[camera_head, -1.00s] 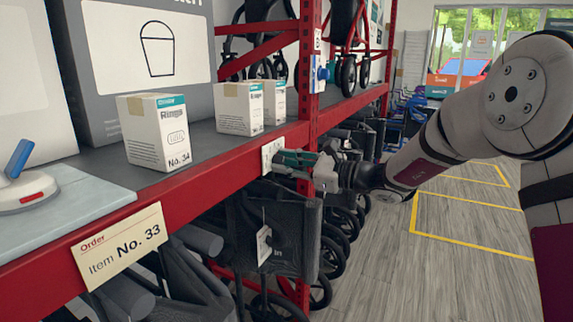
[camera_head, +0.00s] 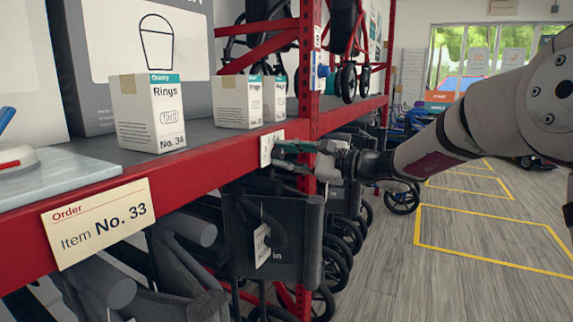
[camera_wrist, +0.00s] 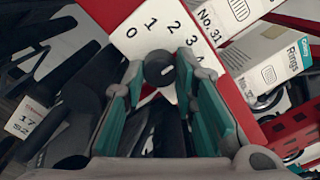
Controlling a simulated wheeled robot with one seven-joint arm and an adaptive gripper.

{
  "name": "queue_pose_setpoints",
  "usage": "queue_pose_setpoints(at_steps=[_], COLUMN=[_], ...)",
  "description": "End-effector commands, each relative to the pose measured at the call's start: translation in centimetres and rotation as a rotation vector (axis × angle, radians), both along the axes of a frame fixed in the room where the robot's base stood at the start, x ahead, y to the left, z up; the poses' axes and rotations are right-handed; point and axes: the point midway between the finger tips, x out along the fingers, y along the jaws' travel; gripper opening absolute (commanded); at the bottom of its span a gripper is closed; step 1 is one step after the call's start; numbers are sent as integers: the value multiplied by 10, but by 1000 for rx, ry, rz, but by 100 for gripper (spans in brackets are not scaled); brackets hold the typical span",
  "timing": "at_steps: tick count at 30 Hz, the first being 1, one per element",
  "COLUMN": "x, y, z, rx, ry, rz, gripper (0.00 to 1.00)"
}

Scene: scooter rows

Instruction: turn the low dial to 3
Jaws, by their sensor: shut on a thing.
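The low dial is a dark round knob (camera_wrist: 158,68) on a white plate (camera_wrist: 150,40) numbered 0 to 4 in the wrist view. A small light mark shows on the right side of the knob; I cannot tell exactly which number it points to. In the head view the plate (camera_head: 267,148) sits on the red shelf edge by the upright, its knob hidden by my gripper. My gripper (camera_wrist: 160,72) has its green-padded fingers on both sides of the knob, shut on it. It also shows in the head view (camera_head: 284,153).
A blue knob (camera_head: 322,71) is on the red upright (camera_head: 308,50) above. White Rings boxes (camera_head: 148,113) stand on the shelf, and an Item No. 33 card (camera_head: 99,223) hangs on its edge. Folded wheelchairs (camera_head: 285,235) fill the space below. The floor at right is open.

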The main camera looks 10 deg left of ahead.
Motion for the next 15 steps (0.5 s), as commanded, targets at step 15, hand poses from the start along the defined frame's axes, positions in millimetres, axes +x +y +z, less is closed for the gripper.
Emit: queue_pose_setpoints(at_steps=[15], x=[0], y=[0], z=[-1], rx=[-8], ry=[-17], rz=[-1], gripper=[30])
